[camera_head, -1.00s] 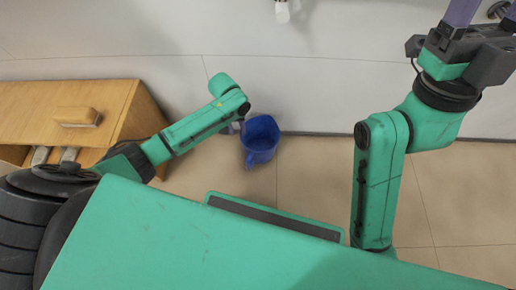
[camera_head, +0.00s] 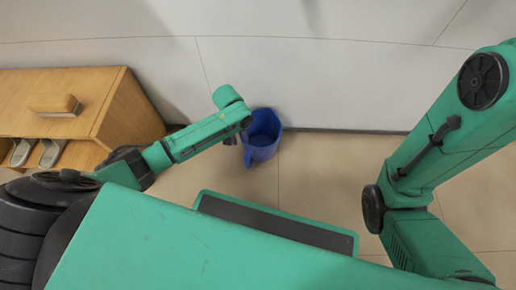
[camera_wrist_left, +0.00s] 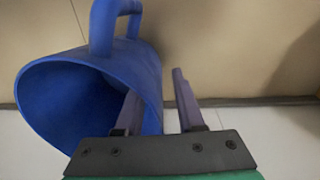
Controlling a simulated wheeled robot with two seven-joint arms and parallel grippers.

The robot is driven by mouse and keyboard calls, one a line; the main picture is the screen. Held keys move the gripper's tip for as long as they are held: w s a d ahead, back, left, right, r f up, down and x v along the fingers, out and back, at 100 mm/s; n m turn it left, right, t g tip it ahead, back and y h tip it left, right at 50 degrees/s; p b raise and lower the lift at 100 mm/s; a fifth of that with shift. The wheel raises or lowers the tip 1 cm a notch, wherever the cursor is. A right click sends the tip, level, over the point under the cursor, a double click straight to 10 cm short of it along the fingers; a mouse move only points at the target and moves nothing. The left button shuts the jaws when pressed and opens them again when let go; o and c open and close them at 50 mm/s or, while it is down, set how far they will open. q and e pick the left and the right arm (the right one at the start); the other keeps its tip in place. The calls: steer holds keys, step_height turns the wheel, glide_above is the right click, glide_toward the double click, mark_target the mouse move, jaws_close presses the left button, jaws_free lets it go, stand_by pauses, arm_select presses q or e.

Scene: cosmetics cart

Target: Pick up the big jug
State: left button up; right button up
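The big blue jug (camera_head: 263,150) stands upright on the floor near the wall in the head view, its handle towards me. In the left wrist view the jug (camera_wrist_left: 150,72) fills the left side, with its open mouth and handle showing. My left gripper (camera_head: 231,138) is at the jug's left side in the head view, mostly hidden by my arm. In the wrist view my left gripper (camera_wrist_left: 153,88) is open, one finger at the jug's mouth, overlapping its wall, and the other outside. It does not visibly squeeze the wall. My right gripper is out of view.
A wooden cabinet (camera_head: 105,98) with a wooden block-like handle (camera_head: 56,106) on top stands at left, with shoes (camera_head: 52,152) in its opening. A white wall (camera_head: 330,80) runs behind the jug. The floor (camera_head: 325,170) right of the jug is clear.

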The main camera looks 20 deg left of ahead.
arm_select(q)
jaws_close()
stand_by(1.5)
